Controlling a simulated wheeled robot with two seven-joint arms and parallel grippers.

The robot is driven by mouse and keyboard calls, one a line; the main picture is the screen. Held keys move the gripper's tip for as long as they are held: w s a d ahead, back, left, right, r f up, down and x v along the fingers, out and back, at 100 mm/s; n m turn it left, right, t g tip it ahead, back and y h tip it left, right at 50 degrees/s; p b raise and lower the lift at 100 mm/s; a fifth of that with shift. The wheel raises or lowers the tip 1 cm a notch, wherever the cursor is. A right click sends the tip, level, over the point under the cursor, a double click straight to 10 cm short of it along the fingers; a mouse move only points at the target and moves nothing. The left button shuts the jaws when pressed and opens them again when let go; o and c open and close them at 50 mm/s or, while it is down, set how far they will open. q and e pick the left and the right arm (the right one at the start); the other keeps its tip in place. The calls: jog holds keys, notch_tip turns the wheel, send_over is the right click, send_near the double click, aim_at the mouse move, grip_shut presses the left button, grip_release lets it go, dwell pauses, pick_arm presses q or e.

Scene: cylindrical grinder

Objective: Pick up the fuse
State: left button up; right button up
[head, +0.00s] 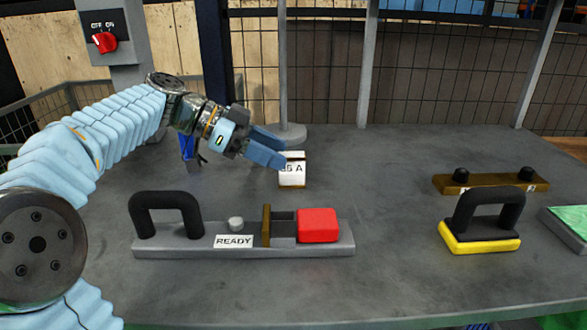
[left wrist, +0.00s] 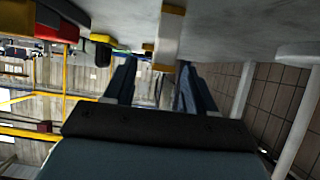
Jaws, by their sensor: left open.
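The fuse (head: 292,175) is a small white block with brass ends and a label of which "5 A" can be read. It stands on the grey table near the middle. My left gripper (head: 272,152) is open, just to the left of and above the fuse, its blue fingers pointing at it and partly overlapping its upper left corner. In the left wrist view the fuse (left wrist: 167,45) shows beyond the open fingertips (left wrist: 155,75), roughly in line with the gap between them. I cannot tell whether a finger touches it. My right gripper is not in view.
A grey base with a black handle (head: 166,208), a READY label and a red block (head: 318,225) lies in front. A yellow-based black handle (head: 485,222) and a brass bar (head: 490,183) are at right. A post stands behind the fuse. Table between is clear.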

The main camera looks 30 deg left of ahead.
aim_at(300, 166)
pick_arm(q)
jog(key=x, duration=0.3)
jog(key=p+x, duration=0.1)
jog(key=x, duration=0.2)
jog(key=shift+w+f, duration=0.15)
jog(key=shift+f, duration=0.2)
grip_shut()
jog(key=shift+r, duration=0.1)
